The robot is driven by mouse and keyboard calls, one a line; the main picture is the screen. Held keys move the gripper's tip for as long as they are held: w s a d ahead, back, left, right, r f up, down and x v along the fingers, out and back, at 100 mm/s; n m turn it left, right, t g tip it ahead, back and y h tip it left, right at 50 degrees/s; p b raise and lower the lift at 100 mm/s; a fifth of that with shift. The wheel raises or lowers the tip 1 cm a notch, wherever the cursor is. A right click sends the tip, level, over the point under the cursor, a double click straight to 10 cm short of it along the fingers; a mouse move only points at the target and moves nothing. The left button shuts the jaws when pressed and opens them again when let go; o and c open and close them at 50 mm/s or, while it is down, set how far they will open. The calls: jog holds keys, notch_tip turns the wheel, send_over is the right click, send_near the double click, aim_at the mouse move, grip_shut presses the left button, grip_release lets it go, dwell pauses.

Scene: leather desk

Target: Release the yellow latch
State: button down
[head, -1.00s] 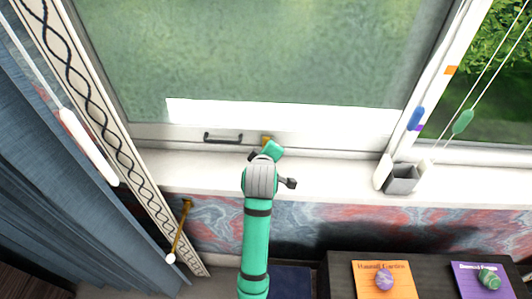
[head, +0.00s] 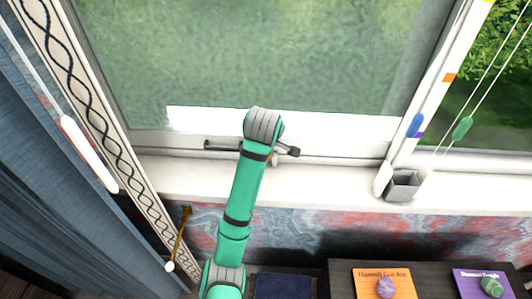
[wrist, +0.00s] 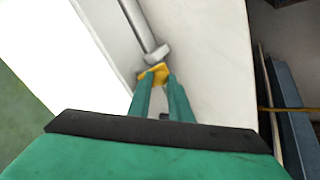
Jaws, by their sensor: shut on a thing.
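The yellow latch (wrist: 153,74) shows in the wrist view at the tips of my gripper (wrist: 160,83), beside the end of a grey bar (wrist: 138,22). My gripper's two green fingers are shut on the latch. In the head view my wrist hides the latch and the fingers at the window's lower frame. A dark handle (head: 221,146) shows on that frame, just left of my wrist.
A white sill (head: 330,178) runs below the window, with a small grey box (head: 403,184) at right. Blue curtains (head: 45,190) hang at left. A dark shelf with an orange book (head: 383,283) and a purple book (head: 470,284) stands at lower right.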

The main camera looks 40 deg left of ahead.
jog(key=shift+a+r+g, duration=0.15)
jog(key=shift+a+g, duration=0.05)
jog(key=shift+g, duration=0.3)
jog(key=shift+w+r+g+h, duration=0.15)
jog(key=shift+r+g+h, duration=0.15)
jog(key=shift+g+h, duration=0.25)
jog(key=shift+w+a+r+g+h, duration=0.15)
jog(key=shift+w+r+g+h, duration=0.25)
jog(key=shift+g, duration=0.25)
jog(key=shift+g+h, duration=0.25)
jog(key=shift+g, duration=0.05)
jog(key=c, duration=1.6)
grip_release()
jog(key=shift+r, duration=0.2)
